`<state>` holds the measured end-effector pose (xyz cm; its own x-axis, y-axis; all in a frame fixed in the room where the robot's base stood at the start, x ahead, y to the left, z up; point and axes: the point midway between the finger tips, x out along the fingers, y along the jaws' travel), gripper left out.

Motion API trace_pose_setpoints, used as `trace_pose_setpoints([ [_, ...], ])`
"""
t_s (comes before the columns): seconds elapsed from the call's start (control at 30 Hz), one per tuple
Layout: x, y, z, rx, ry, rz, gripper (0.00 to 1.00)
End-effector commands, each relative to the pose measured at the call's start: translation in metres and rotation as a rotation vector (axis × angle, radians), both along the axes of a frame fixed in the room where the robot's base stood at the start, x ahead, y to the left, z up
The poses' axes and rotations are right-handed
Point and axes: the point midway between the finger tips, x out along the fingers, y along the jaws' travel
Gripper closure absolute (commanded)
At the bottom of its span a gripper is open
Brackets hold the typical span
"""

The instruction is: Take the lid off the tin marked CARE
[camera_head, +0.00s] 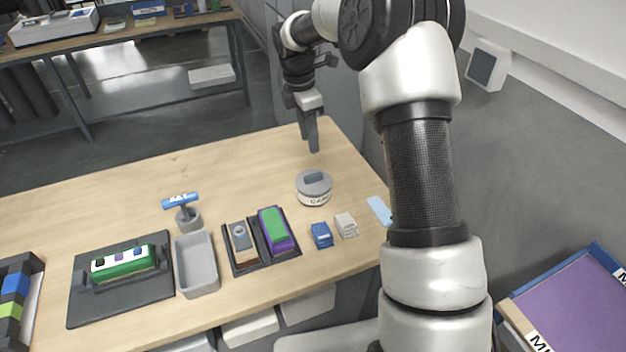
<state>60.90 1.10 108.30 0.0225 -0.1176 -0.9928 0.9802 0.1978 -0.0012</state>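A round tin (314,197) with a white band of dark lettering stands upright at the right part of the wooden table. The lettering is small and slanted but seems to read CARE. A grey lid (314,182) with a raised block handle sits on top of it. My gripper (313,147) points down above and behind the tin, apart from the lid. Its fingers overlap in this view, so I cannot tell whether they are open or shut. I see nothing held below them.
In front of the tin are a blue block (321,235), a whitish block (346,225) and a black tray (262,262) with two items. A pale blue card (380,210) lies right. The table behind is clear.

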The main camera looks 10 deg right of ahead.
Motion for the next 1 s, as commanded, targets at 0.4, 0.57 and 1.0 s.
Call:
trace_pose_setpoints([
  [0.4,0.001,-0.008,-0.073,0.0,0.0,-0.002,0.65],
  [0.57,0.001,-0.009,-0.082,0.0,0.001,-0.002,0.65],
  [1.0,0.001,-0.01,-0.129,-0.001,-0.001,-0.002,0.65],
])
